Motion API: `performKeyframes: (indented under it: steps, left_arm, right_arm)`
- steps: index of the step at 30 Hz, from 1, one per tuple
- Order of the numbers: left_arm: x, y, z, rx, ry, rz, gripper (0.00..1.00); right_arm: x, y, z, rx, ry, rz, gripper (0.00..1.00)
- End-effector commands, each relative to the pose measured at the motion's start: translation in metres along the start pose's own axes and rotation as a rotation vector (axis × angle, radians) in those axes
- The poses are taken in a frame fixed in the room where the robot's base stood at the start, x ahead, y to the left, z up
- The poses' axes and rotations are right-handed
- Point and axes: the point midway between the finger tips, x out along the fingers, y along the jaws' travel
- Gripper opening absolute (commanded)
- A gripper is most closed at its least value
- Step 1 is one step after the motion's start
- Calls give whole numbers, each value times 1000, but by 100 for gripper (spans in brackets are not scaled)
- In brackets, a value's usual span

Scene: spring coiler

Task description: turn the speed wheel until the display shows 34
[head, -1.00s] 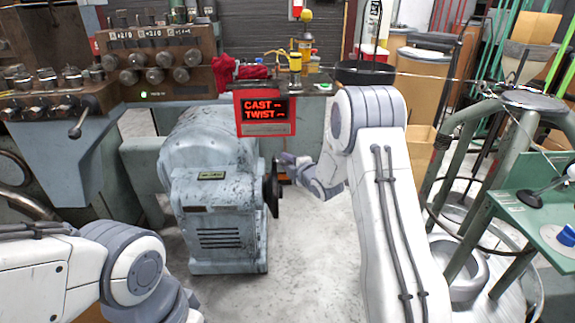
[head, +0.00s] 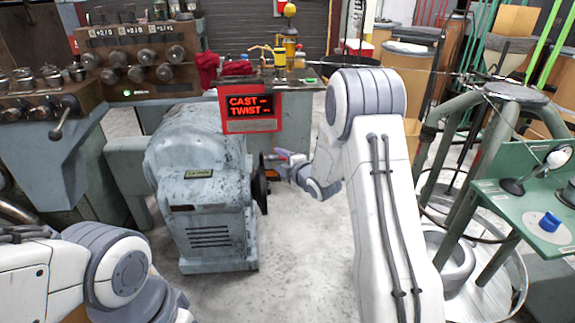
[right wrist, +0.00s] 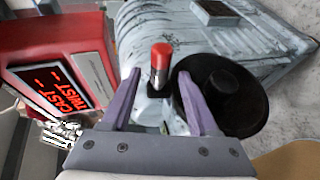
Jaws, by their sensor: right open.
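A grey machine (head: 205,185) stands in the middle of the head view with a dark wheel (head: 259,190) on its right side. The wheel shows in the right wrist view as a black disc (right wrist: 240,100); a red-tipped handle (right wrist: 161,55) stands at its left. My right gripper (head: 275,159) is beside the wheel near its top. In the right wrist view its purple fingers (right wrist: 160,74) are open, with the handle seen between them; I cannot tell if they touch it. The red display (head: 250,108) reads CAST and TWIST, each followed by dashes. My left gripper is out of view.
A control panel with several knobs (head: 135,55) stands at the back left. A green table (head: 500,205) with a blue object (head: 549,222) stands at the right, near a round-topped stand (head: 512,92). Grey floor is clear in front of the machine.

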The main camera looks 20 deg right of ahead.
Motion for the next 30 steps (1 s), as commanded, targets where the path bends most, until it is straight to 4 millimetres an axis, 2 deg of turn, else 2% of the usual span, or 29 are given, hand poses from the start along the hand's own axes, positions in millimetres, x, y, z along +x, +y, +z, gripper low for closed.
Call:
performKeyframes:
  steps: [1, 6, 12, 27, 30]
  left_arm:
    - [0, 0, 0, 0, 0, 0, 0]
    - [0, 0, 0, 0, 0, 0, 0]
    - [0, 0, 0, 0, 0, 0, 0]
    - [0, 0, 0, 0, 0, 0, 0]
    - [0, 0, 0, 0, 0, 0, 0]
  right_arm:
    - [-12, 1, 1, 0, -3, 0, 61]
    - [-44, 0, 1, 1, -3, 0, 61]
    - [-64, 0, 1, 1, -3, -1, 61]
    - [-67, 0, 0, 0, -1, -1, 61]
    - [-66, 0, -7, 14, 0, -18, 61]
